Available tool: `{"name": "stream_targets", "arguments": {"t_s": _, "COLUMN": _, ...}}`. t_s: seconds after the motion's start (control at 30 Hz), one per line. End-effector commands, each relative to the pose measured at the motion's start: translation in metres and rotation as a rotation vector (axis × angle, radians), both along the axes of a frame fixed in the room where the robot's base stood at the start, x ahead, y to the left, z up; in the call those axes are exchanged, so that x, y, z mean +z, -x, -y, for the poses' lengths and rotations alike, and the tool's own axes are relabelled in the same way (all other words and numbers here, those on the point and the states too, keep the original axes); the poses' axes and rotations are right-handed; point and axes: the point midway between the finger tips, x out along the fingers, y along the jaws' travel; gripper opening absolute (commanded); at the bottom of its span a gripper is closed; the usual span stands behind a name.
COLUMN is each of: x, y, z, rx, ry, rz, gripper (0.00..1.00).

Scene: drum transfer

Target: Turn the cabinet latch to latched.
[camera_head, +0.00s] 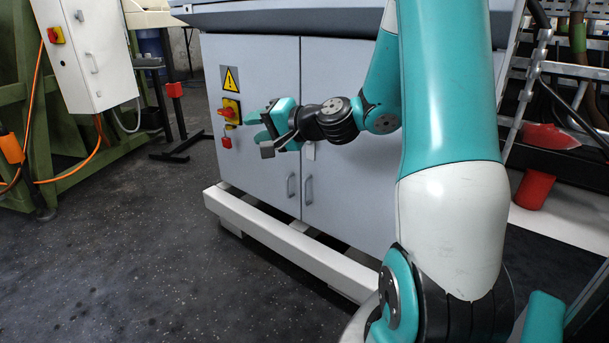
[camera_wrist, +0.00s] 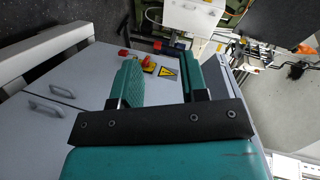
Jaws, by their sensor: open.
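The grey two-door cabinet (camera_head: 260,80) stands in the middle of the head view, and its front also shows in the wrist view (camera_wrist: 80,70). My gripper (camera_head: 254,129) is open and empty in front of the left door, right of the switch. In the wrist view the switch (camera_wrist: 149,62) appears beyond the fingers (camera_wrist: 160,62).
A white wall box (camera_head: 80,50) on a green frame stands at the left. Vertical door handles (camera_head: 291,186) and a pale base rail (camera_head: 285,245) are low on the cabinet. The floor in front is clear.

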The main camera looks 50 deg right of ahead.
Motion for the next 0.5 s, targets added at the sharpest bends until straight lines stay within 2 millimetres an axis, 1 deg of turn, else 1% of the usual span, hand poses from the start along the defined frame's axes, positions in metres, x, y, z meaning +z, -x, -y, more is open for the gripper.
{"name": "stream_targets", "arguments": {"t_s": 0.03, "x": -0.047, "y": 0.002, "z": 0.035, "rx": -0.102, "ry": -0.051, "rz": 0.028, "gripper": 0.40}}
{"name": "stream_targets", "arguments": {"t_s": 0.07, "x": -0.059, "y": 0.004, "z": 0.053, "rx": -0.157, "ry": -0.078, "rz": 0.048, "gripper": 0.40}}
{"name": "stream_targets", "arguments": {"t_s": 0.1, "x": -0.074, "y": 0.007, "z": 0.076, "rx": -0.227, "ry": -0.116, "rz": 0.074, "gripper": 0.40}}
{"name": "stream_targets", "arguments": {"t_s": 0.17, "x": -0.093, "y": 0.015, "z": 0.108, "rx": -0.327, "ry": -0.164, "rz": 0.113, "gripper": 0.40}}
{"name": "stream_targets", "arguments": {"t_s": 0.2, "x": -0.105, "y": 0.021, "z": 0.128, "rx": -0.386, "ry": -0.192, "rz": 0.136, "gripper": 0.40}}
{"name": "stream_targets", "arguments": {"t_s": 0.3, "x": -0.127, "y": 0.037, "z": 0.167, "rx": -0.509, "ry": -0.250, "rz": 0.186, "gripper": 0.40}}
{"name": "stream_targets", "arguments": {"t_s": 0.33, "x": -0.133, "y": 0.041, "z": 0.175, "rx": -0.537, "ry": -0.263, "rz": 0.197, "gripper": 0.40}}
{"name": "stream_targets", "arguments": {"t_s": 0.4, "x": -0.140, "y": 0.049, "z": 0.191, "rx": -0.586, "ry": -0.285, "rz": 0.219, "gripper": 0.40}}
{"name": "stream_targets", "arguments": {"t_s": 0.5, "x": -0.144, "y": 0.054, "z": 0.203, "rx": -0.625, "ry": -0.302, "rz": 0.237, "gripper": 0.40}}
